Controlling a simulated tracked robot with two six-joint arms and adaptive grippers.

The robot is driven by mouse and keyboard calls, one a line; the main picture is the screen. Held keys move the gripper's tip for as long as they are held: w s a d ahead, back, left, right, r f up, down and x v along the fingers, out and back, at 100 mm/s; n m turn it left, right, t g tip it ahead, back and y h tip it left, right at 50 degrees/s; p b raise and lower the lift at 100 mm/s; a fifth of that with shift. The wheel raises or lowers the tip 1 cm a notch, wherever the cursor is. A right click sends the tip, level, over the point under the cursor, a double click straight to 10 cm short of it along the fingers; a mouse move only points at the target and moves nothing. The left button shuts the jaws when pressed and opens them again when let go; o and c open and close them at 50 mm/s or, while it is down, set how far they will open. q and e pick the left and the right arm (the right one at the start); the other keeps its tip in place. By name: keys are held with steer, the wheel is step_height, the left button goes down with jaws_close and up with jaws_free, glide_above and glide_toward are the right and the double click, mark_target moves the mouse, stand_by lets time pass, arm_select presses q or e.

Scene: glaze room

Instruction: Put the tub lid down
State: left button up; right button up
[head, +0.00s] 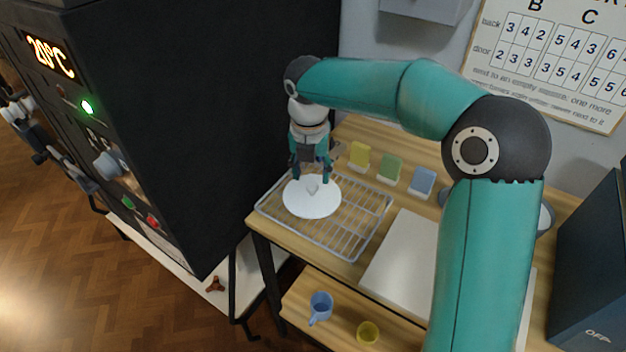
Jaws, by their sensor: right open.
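The tub lid (311,201) is a white round disc with a small knob on top. In the head view it lies on the left part of the wire rack (368,222) on the wooden table. My right gripper (311,179) points down just above the lid, its two fingers apart on either side of the knob. It is open; whether a finger touches the lid I cannot tell. My left gripper is not in view.
A black kiln (190,100) stands close on the left. Yellow (359,154), green (390,167) and blue (422,181) small holders stand behind the rack. A white board (402,258) lies right of it. A blue mug (320,307) and yellow cup (368,332) stand below.

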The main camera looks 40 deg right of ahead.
step_height(320, 180, up, 7)
steer(key=shift+s+a+p, duration=0.25)
steer(key=shift+s+p, duration=0.05)
steer(key=shift+s+f, duration=0.1)
steer(key=shift+f, duration=0.1)
